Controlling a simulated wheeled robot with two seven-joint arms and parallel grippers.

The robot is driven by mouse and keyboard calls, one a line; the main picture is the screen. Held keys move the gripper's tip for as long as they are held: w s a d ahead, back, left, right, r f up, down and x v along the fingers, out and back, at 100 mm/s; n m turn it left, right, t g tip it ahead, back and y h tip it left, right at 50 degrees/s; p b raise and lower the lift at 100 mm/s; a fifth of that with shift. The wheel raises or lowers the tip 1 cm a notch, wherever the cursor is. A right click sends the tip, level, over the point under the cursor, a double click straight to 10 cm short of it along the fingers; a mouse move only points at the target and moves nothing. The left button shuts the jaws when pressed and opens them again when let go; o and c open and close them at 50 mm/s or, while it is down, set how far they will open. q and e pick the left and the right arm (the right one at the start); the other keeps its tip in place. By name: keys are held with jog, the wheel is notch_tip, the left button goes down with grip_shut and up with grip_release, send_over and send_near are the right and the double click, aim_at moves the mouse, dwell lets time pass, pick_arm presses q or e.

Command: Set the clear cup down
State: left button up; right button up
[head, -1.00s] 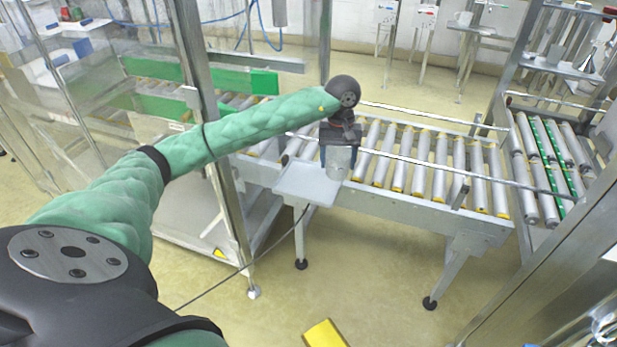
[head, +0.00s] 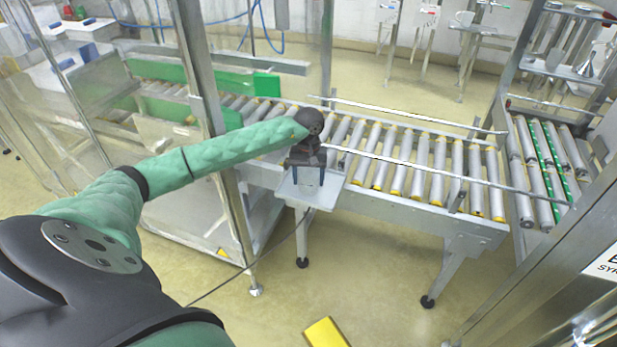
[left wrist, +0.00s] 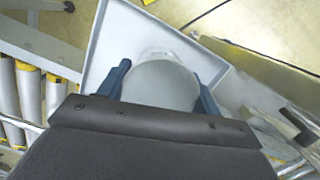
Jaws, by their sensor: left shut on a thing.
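The clear cup (left wrist: 160,84) is a pale, see-through round shape between the two blue fingers of my left gripper (left wrist: 161,86) in the left wrist view. In the head view my left gripper (head: 306,172) is shut on the cup (head: 308,177), which shows only in part below the jaws. The cup is over a small light grey tray (head: 325,197) fixed at the near side of the conveyor. The tray's raised rim also shows in the left wrist view (left wrist: 103,48). I cannot tell whether the cup's base touches the tray. My right gripper is not in view.
A roller conveyor (head: 416,167) with a metal side rail runs to the right of the tray. A metal-framed glass enclosure (head: 199,75) stands left of it, close to my left arm. A yellow object (head: 326,333) lies on the floor in front.

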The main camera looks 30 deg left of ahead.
pick_arm(q)
jog(key=shift+f, duration=0.45)
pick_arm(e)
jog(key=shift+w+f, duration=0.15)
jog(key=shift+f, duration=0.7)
pick_arm(q)
jog(key=shift+f, duration=0.1)
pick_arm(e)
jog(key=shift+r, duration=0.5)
pick_arm(q)
jog(key=o, duration=1)
jog(key=shift+c, duration=0.2)
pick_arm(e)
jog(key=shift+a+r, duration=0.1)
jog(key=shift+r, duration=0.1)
